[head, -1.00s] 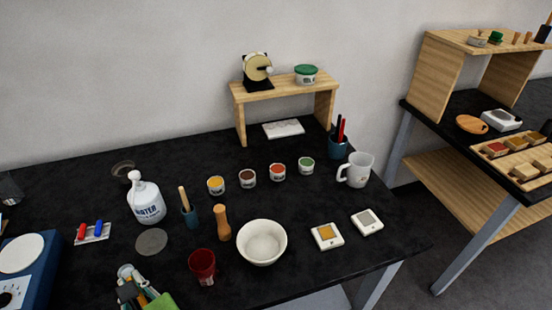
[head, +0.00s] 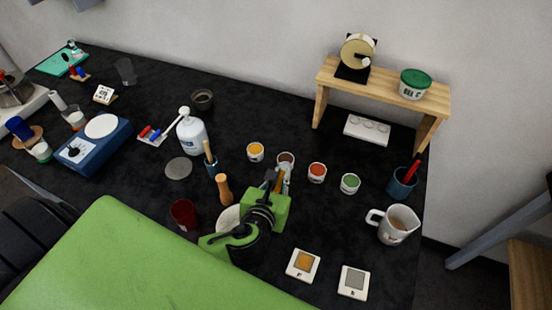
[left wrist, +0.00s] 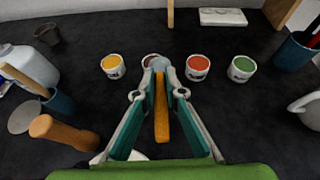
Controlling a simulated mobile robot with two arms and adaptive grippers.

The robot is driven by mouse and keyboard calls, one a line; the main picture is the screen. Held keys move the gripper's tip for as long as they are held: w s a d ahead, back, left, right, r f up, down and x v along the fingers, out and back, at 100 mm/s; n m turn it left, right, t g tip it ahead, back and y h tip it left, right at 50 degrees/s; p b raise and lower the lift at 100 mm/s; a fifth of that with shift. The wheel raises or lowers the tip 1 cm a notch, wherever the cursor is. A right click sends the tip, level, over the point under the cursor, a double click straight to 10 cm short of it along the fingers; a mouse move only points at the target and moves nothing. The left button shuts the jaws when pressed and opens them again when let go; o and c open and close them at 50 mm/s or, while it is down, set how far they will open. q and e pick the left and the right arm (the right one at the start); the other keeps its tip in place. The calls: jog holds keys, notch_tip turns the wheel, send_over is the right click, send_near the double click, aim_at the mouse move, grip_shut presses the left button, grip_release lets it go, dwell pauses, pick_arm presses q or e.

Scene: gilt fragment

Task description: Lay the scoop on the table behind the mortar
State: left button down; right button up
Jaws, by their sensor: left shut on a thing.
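My left gripper (head: 282,176) is shut on the scoop (head: 279,184), holding its orange-brown wooden handle. In the left wrist view the handle of the scoop (left wrist: 161,115) runs between the fingers of my left gripper (left wrist: 158,94), its grey head pointing away and overlapping the brown jar. The mortar is the white bowl (head: 227,217), largely hidden behind my left gripper and arm. The scoop is over the table (head: 330,215) between mortar and jars; whether it touches the tabletop I cannot tell. My right gripper is not in view.
Yellow (head: 255,152), brown (head: 286,159), red (head: 317,172) and green (head: 350,183) jars stand in a row close to the scoop. A wooden pestle (head: 223,188) and red cup (head: 183,213) stand left of the mortar. A white jug (head: 393,224) stands at right.

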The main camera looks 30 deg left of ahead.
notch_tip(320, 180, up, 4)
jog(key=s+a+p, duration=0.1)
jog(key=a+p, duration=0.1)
pick_arm(q)
jog(key=shift+m+h, duration=0.7)
jog(key=shift+h, duration=0.1)
jog(key=a+f, duration=0.1)
jog(key=w+a+f, duration=0.1)
jog(key=a+f+b, duration=0.1)
jog(key=a, duration=0.1)
jog(key=shift+w+f, duration=0.35)
jog(key=shift+f, duration=0.05)
notch_tip(320, 180, down, 5)
jog(key=b, duration=0.6)
jog(key=shift+f, duration=0.1)
jog(key=shift+f+b, duration=0.1)
jog(key=shift+b, duration=0.2)
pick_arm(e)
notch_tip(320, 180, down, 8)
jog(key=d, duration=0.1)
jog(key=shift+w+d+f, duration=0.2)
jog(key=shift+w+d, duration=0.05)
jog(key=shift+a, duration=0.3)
pick_arm(q)
jog(key=shift+f, duration=0.35)
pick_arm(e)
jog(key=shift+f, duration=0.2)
